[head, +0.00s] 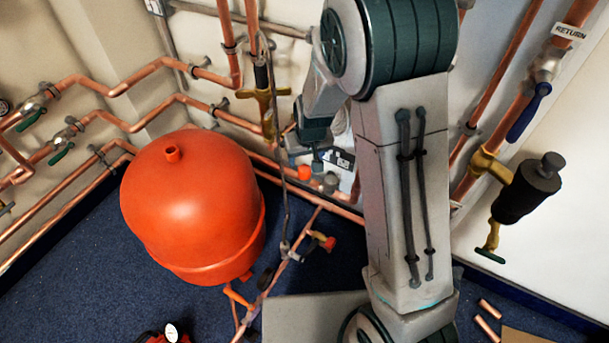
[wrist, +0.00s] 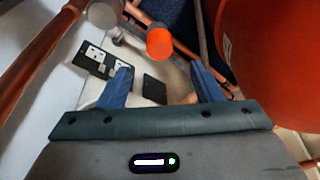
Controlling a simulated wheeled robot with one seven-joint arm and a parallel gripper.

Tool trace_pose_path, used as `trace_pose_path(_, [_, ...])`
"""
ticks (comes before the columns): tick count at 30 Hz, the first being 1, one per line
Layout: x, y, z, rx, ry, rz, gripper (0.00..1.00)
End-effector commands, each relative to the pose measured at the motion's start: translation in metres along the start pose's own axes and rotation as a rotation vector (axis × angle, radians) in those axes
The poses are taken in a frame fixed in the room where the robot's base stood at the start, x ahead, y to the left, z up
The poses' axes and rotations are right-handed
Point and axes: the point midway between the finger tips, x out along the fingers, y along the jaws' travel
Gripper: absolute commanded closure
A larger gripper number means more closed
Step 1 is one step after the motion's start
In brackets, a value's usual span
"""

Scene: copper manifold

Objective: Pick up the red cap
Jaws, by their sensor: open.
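The red cap (wrist: 159,42), a small orange-red cylinder, shows in the wrist view just beyond and between my fingertips. In the head view, a small red round piece that looks like the same cap (head: 304,172) is low by the wall pipes, left of my arm. My gripper (wrist: 161,82) has two blue fingers spread wide with nothing between them. The cap appears apart from both fingers; the exact distance is hard to tell. In the head view my gripper is mostly hidden behind my arm and small in the picture.
A large red tank (head: 195,205) stands left of my arm; its side also fills the right of the wrist view (wrist: 275,60). A grey capped piece (head: 330,184) is beside the red cap. Copper pipes (wrist: 40,50) run close by. A black socket plate (wrist: 93,55) is on the left.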

Motion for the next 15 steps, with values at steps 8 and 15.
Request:
trace_pose_path(8, [0.018,0.002,0.001,0.004,0.000,0.001,0.40])
trace_pose_path(15, [0.052,0.003,0.005,0.006,-0.001,0.002,0.40])
